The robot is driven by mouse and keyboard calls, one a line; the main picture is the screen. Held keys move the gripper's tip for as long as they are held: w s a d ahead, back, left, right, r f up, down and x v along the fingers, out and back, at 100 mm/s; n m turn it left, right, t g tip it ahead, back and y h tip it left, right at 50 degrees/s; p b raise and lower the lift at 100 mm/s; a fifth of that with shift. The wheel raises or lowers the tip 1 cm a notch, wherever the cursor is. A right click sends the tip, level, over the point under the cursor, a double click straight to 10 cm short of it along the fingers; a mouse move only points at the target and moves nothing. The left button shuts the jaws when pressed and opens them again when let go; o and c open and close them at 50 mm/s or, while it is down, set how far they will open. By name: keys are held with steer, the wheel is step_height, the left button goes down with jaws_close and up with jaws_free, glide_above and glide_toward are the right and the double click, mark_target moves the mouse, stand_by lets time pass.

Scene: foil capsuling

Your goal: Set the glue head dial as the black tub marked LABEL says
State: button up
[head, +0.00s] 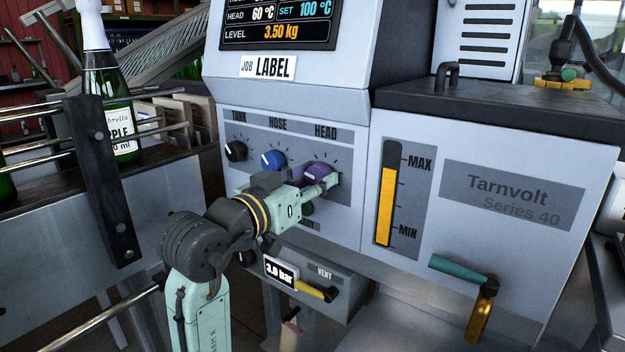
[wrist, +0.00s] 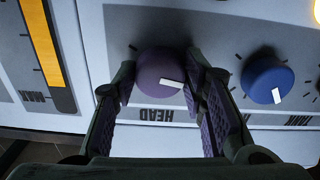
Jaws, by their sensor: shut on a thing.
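The purple HEAD dial (head: 317,169) is on the grey front panel, the rightmost of three dials. It also shows in the wrist view (wrist: 155,72), where the panel appears upside down. Its white mark points right and slightly down there. My gripper (head: 326,181) has one finger on each side of the dial in the wrist view (wrist: 162,82) and is shut on it. The display (head: 280,22) reads HEAD 60 °C, SET 100 °C and LEVEL 3.50 kg. A plate (head: 268,67) below it reads JOB LABEL. I see no black tub marked LABEL.
The blue HOSE dial (head: 273,159) and black TANK dial (head: 235,151) sit left of my gripper. A teal-handled lever (head: 458,267) juts out at the right. The VENT box (head: 320,272) is below my gripper. A bottle (head: 110,95) stands at the left.

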steer(key=m+b, duration=0.2)
steer(key=m, duration=0.2)
steer(key=shift+f+b, duration=0.1)
steer(key=shift+b, duration=0.2)
steer(key=shift+m+b, duration=0.75)
steer(key=shift+m, duration=1.05)
steer(key=o, duration=1.2)
steer(key=shift+c, duration=0.2)
